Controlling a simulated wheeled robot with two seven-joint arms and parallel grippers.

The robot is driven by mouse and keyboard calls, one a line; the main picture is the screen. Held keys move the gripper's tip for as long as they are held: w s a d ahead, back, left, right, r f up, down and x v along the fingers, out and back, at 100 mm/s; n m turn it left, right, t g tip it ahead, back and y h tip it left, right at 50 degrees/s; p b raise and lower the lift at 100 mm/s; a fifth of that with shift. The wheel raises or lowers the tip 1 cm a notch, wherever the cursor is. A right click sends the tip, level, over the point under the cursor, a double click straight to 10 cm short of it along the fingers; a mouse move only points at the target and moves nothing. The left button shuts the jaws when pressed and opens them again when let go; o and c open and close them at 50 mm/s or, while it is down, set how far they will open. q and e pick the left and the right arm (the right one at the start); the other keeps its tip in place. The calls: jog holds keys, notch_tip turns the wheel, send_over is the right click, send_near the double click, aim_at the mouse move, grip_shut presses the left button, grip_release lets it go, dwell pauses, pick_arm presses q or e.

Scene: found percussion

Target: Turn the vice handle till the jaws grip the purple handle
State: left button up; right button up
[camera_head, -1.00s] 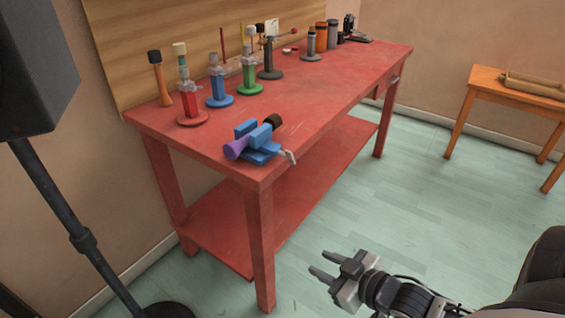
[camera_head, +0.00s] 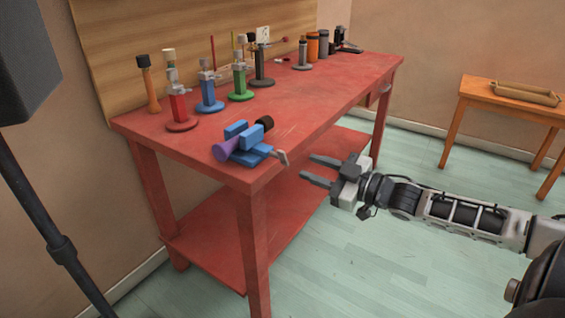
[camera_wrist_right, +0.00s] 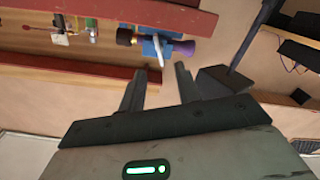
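The blue vice (camera_head: 243,143) sits at the near corner of the red workbench (camera_head: 300,110). The purple handle (camera_head: 226,150) lies at the vice's left side, with a dark end (camera_head: 265,122) beyond the blue jaws. Whether the jaws touch it is too small to tell. The light grey vice handle (camera_head: 282,158) sticks out on the right, past the bench edge. My right gripper (camera_head: 311,169) is open and empty, just right of the vice handle and apart from it. In the right wrist view the vice (camera_wrist_right: 150,45) shows beyond the open fingers. My left gripper is out of view.
Several coloured stands (camera_head: 209,92) and a wooden mallet-like tool (camera_head: 147,83) stand along the bench's back. A black speaker (camera_head: 28,60) on a stand is at the left. A small wooden table (camera_head: 510,108) holds a tray at the right. The floor before the bench is clear.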

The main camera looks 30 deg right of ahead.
aim_at(286, 158)
jog(key=b+x, duration=0.1)
jog(key=x, duration=0.5)
jog(key=shift+w+r, duration=0.1)
jog(key=shift+w, duration=0.05)
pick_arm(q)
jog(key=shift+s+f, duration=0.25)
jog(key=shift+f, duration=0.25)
pick_arm(e)
jog(key=shift+x, duration=1.3)
grip_shut()
jog(key=shift+r+m+p, duration=0.15)
jog(key=shift+m+p, duration=0.35)
jog(key=shift+p, duration=0.45)
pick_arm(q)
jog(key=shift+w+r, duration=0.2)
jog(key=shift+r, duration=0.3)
pick_arm(e)
grip_release()
jog(key=shift+f, duration=0.25)
